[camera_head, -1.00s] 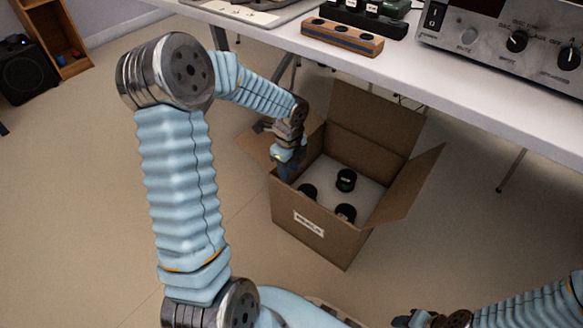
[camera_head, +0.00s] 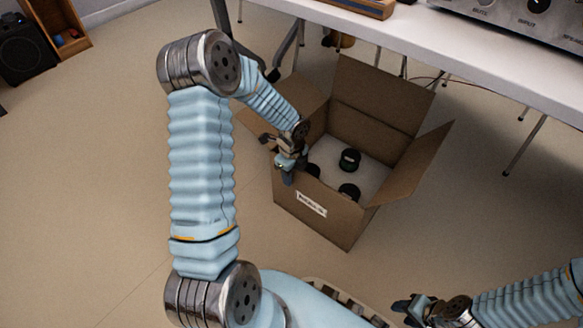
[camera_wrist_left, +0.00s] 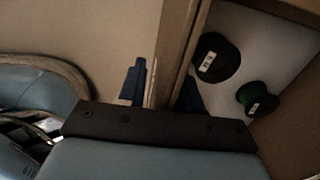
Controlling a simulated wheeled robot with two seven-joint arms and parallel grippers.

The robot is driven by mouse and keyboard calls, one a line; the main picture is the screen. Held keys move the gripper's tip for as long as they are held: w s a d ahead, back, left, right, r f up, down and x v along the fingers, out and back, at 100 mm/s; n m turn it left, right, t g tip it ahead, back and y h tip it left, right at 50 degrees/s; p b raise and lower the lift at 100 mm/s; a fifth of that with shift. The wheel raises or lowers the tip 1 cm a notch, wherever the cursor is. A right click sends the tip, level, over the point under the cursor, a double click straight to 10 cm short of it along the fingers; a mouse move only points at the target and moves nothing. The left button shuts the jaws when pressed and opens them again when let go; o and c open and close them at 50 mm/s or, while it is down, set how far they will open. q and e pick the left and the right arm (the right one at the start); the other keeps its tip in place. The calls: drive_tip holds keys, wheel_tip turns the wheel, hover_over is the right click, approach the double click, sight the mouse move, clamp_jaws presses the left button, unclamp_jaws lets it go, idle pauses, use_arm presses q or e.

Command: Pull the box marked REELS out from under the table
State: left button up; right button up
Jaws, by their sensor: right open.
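An open cardboard box (camera_head: 325,222) stands on the floor by the table's front edge, flaps spread. Its near side has a white label (camera_head: 311,204); I cannot read the lettering clearly. Dark round reels (camera_head: 349,160) lie inside on a pale layer; two also show in the left wrist view (camera_wrist_left: 215,58). My left gripper (camera_head: 290,170) is at the box's left rim. In the left wrist view, its fingers (camera_wrist_left: 163,80) straddle the cardboard wall (camera_wrist_left: 178,45), apart from each other, one outside and one inside. My right gripper (camera_head: 418,306) is open and empty at the bottom right.
The white table (camera_head: 440,68) runs along the top right, with equipment (camera_head: 515,18) on it. A thin table leg (camera_head: 525,146) stands right of the box. A speaker (camera_head: 25,50) and a wooden shelf (camera_head: 65,25) stand far left. The floor in front is clear.

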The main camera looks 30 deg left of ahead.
use_arm(q)
drive_tip(key=shift+f, duration=0.4)
clamp_jaws()
idle(1.3)
